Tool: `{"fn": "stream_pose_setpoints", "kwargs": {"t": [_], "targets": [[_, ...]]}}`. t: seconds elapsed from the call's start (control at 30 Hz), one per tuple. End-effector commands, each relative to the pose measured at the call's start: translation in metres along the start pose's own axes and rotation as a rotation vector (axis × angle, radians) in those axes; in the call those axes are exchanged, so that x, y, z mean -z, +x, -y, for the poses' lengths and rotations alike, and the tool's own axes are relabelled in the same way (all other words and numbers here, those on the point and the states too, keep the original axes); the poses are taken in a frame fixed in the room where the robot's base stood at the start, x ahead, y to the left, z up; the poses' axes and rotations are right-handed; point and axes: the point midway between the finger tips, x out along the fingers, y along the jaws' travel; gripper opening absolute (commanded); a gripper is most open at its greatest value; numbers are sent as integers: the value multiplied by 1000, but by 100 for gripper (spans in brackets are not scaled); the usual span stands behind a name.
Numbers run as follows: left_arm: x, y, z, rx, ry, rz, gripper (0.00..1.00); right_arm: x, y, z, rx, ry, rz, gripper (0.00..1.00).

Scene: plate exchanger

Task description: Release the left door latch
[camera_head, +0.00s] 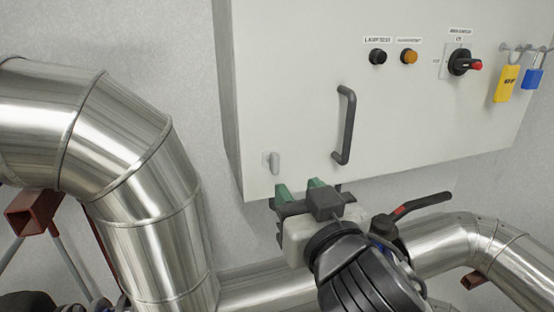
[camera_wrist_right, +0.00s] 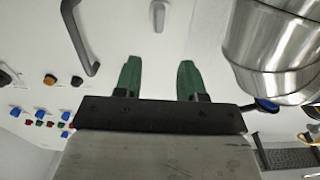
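The left door latch (camera_head: 271,162) is a small light-grey tab on a plate near the lower left corner of the white cabinet door (camera_head: 300,90). In the right wrist view the gripper (camera_wrist_right: 159,66) points up toward the latch, which lines up with the gap. My left gripper is not in view.
A dark door handle (camera_head: 345,125) stands out right of the latch. A black button, an orange button, a rotary switch (camera_head: 462,63) and hanging padlocks are farther right. Large metal pipes (camera_head: 135,170) run on the left and below. A red-marked valve lever (camera_head: 420,205) sits beside my right gripper.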

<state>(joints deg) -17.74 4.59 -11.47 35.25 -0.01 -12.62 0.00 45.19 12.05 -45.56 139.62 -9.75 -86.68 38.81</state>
Motion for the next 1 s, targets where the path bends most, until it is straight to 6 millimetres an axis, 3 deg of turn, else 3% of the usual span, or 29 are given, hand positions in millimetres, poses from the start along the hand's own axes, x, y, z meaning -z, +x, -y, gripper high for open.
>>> {"fn": "stream_pose_setpoints", "kwargs": {"t": [0.3,0.5,0.93,1.0], "targets": [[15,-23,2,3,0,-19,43,3,59,-1,-4,-3,5,40],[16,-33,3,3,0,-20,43,1,88,-1,-3,-3,4,40],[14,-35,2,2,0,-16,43,-1,99,-1,-1,-1,2,40],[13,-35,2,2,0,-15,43,-1,99,-1,-1,-1,2,31]]}}
